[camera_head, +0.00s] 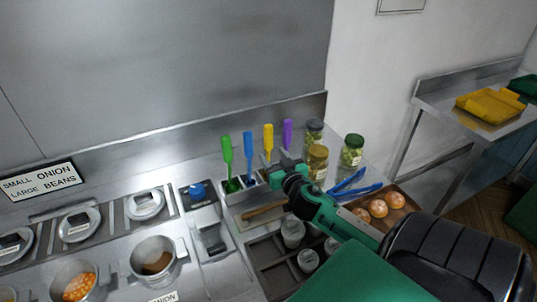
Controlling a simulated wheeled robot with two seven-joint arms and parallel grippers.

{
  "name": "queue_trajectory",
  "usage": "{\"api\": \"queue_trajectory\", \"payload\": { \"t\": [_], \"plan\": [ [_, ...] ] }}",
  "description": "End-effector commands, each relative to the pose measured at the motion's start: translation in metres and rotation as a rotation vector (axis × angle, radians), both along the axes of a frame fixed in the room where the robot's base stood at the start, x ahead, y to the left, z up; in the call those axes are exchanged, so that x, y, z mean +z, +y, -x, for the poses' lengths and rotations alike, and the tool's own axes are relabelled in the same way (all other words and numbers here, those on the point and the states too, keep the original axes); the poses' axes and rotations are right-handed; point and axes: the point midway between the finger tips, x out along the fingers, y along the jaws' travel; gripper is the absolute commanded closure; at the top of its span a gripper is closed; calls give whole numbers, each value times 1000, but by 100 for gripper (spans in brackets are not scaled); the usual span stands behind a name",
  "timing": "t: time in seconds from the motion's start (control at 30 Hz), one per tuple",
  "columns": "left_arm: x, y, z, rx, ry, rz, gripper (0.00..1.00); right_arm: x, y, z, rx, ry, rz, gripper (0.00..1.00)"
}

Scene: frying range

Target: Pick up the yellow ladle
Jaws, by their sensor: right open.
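The yellow ladle (268,137) stands upright in a holder at the back of the counter, with only its handle showing. It is between a blue ladle (249,150) and a purple ladle (287,130). A green ladle (228,158) stands further left. My right gripper (274,164) is open and empty, its fingertips close to the lower part of the yellow handle. Whether the fingers touch it I cannot tell. The ladle's lower end is hidden behind the gripper and the holder. My left gripper is not in view.
Pickle jars (352,152) stand right of the ladles. Blue tongs (352,187) lie beside a tray (404,213) of round buns. Metal pots (153,263) and lids (144,204) fill the left counter. A steel wall (165,75) rises behind.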

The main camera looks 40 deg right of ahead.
Motion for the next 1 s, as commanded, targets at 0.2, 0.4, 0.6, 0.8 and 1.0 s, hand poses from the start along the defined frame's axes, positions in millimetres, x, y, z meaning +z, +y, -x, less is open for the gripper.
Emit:
{"api": "queue_trajectory", "payload": {
  "t": [0.2, 0.4, 0.6, 0.8, 1.0],
  "plan": [
    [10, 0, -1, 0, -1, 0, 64, 4, -7, -19, 0, -2, 2, 49],
    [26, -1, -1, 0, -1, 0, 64, 11, -17, -39, 0, -1, 4, 49],
    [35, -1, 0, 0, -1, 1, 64, 9, -26, -61, -1, -1, 1, 49],
    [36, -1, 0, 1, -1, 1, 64, 6, -27, -67, 0, 0, 1, 49],
    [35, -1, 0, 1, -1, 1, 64, 6, -27, -67, 0, 0, 1, 57]
  ]
}}
